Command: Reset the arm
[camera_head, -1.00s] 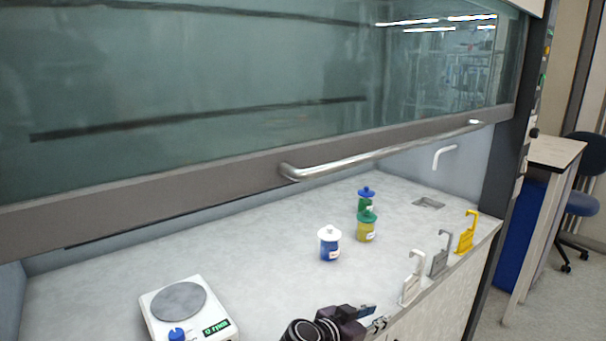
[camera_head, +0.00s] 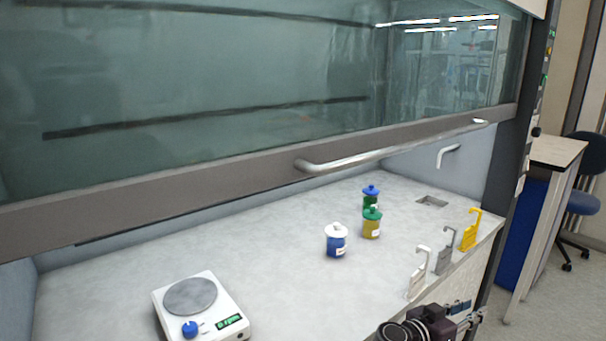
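My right gripper (camera_head: 468,313) shows at the bottom edge, in front of the bench's front edge and just below the white hook-shaped holder. Its fingers are small and seen at a slant, so I cannot tell whether they are open or shut. No object is visible in it. My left gripper is out of view.
A stirrer (camera_head: 228,297) stands at the front left of the bench (camera_head: 270,285). Blue-white (camera_head: 336,241), yellow-green (camera_head: 371,224) and green-blue (camera_head: 371,198) jars stand mid-bench. White (camera_head: 418,277), grey (camera_head: 444,256) and yellow (camera_head: 470,234) holders line the front edge. The sash handle (camera_head: 390,153) hangs above.

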